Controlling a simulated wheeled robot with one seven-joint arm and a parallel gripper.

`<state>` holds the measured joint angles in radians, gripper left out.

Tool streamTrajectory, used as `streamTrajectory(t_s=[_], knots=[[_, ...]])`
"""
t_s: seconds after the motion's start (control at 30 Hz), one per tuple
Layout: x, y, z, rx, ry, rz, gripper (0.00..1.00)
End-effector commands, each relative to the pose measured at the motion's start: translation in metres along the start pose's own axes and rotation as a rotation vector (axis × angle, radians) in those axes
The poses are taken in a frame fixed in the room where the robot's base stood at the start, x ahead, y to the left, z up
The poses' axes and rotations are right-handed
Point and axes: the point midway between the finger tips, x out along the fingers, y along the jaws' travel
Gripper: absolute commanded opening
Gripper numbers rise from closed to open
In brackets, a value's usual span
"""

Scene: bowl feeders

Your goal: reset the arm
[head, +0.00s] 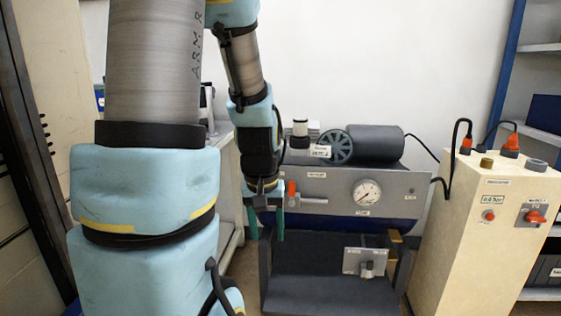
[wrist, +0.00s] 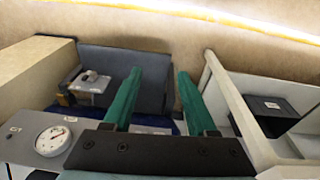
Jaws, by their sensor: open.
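My gripper (head: 266,222) hangs in the middle of the head view with its two green fingers pointing down. The fingers are apart and nothing is between them. It is in front of the left end of a grey panel, close to a red-orange handle (head: 291,190); I cannot tell whether it touches. In the wrist view, the green fingers (wrist: 158,92) reach out over a dark blue surface, spread and empty. My arm comes down from the top of the head view and covers much of its left side.
A compressor with a grey panel (head: 330,188) and round gauge (head: 367,193) stands behind my gripper. A cream cabinet (head: 480,240) with switches and cables stands at the right. Blue-framed shelves (head: 540,47) are at the far right. A white shelf unit (wrist: 235,98) shows in the wrist view.

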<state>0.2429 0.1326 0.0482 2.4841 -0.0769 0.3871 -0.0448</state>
Motion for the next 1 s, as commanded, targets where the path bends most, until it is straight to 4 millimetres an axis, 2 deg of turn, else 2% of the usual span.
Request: streamTrajectory(t_s=[0.2,0.57,0.8,0.9,1.0], knots=[[-0.022,-0.036,0.030,0.015,0.006,-0.034,0.57],[-0.090,-0.032,0.020,0.021,0.003,-0.033,0.57],[-0.155,-0.029,0.011,0.021,0.003,-0.032,0.57],[-0.174,-0.028,0.008,0.020,0.003,-0.032,0.57],[-0.185,-0.028,0.007,0.020,0.003,-0.032,0.57]])
